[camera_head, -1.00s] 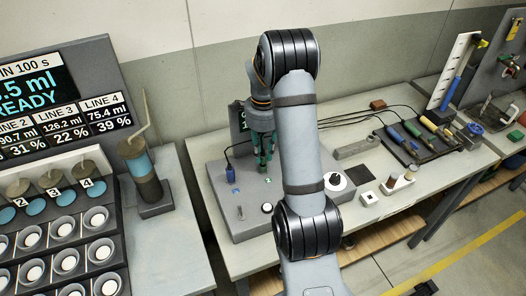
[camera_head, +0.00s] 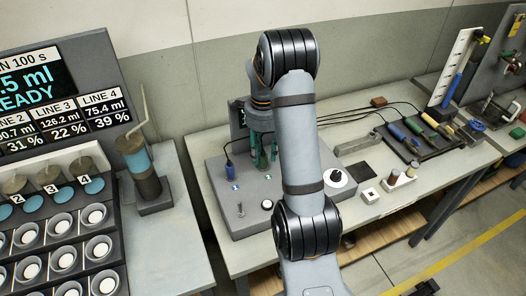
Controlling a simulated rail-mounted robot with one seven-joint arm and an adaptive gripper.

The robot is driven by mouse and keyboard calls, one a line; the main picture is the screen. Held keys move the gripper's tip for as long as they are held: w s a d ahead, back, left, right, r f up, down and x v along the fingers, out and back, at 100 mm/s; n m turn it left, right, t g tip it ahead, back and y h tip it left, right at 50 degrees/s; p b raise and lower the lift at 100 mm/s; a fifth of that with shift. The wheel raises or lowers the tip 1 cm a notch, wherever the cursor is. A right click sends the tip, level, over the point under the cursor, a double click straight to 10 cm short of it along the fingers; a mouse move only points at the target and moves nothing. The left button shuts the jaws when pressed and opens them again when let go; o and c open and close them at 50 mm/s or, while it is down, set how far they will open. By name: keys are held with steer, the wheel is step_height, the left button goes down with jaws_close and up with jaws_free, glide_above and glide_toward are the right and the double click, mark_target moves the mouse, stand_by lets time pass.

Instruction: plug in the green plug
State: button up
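My gripper (camera_head: 263,157) points down over the grey console (camera_head: 222,212), left of my upright arm link. Its fingers look teal-green and show small and dark. I cannot tell whether they are open or closed, or whether a green plug is between them. A blue plug (camera_head: 230,170) with a dark cable stands on the console just left of my gripper. On the black tray (camera_head: 434,151) at the right lie several coloured handles, among them a green one (camera_head: 412,127). I cannot tell whether it is a plug.
The console also bears a small metal toggle (camera_head: 240,209), a white round button (camera_head: 267,205) and a white dial (camera_head: 336,178). Dark cables (camera_head: 365,112) run along the back of the bench. A blue-and-grey cylinder (camera_head: 139,165) stands at the left. My arm hides the console's middle.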

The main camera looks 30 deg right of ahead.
steer(key=shift+o, duration=0.3)
steer(key=shift+r, duration=0.1)
step_height(320, 180, up, 12)
stand_by(0.4)
stand_by(0.3)
step_height(320, 180, down, 12)
steer(key=shift+f, duration=0.15)
steer(key=shift+r+p, duration=0.5)
steer(key=shift+r, duration=0.2)
